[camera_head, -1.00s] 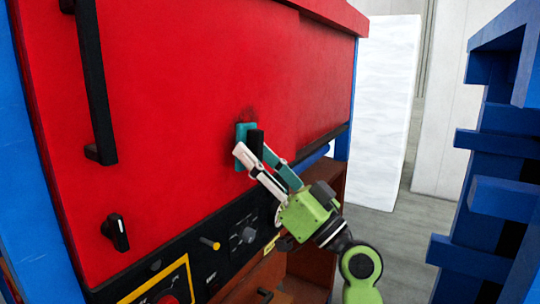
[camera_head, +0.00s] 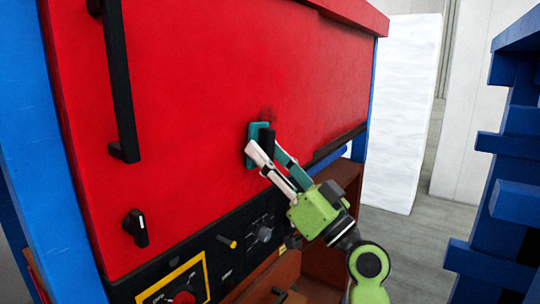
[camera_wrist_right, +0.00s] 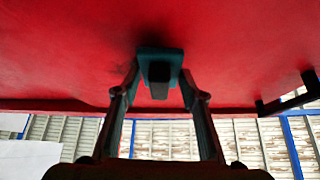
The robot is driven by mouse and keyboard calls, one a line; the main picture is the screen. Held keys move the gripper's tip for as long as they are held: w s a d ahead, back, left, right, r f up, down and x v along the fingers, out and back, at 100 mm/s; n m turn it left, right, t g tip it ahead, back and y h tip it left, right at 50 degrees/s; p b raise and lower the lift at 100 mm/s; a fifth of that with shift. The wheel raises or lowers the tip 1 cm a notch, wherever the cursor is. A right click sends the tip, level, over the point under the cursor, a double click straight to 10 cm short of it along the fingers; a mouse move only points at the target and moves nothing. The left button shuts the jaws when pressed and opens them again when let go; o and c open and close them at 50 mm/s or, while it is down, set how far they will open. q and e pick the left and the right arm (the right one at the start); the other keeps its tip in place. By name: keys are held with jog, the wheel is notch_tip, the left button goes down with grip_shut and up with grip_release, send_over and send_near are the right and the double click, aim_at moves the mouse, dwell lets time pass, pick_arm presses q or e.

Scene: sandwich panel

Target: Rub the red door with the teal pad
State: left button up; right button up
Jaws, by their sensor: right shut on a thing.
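The red door (camera_head: 200,90) fills the left and middle of the head view, with a dark smudge just above the pad. The teal pad (camera_head: 253,130) has a black handle and lies against the door's lower right part, seemingly touching it. My right gripper (camera_head: 265,152) is shut on the pad's black handle. In the right wrist view the pad (camera_wrist_right: 150,53) sits between the fingertips of the gripper (camera_wrist_right: 158,80), with the red door (camera_wrist_right: 60,55) right behind it. My left gripper is not in view.
A black vertical handle (camera_head: 120,90) and a black knob (camera_head: 136,227) are on the door's left side. A black control panel (camera_head: 190,262) runs below. A blue slatted rack (camera_head: 510,200) stands at the right, with grey floor (camera_head: 425,235) between.

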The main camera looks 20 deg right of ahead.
jog(key=shift+w+a, duration=0.5)
jog(key=shift+w, duration=0.15)
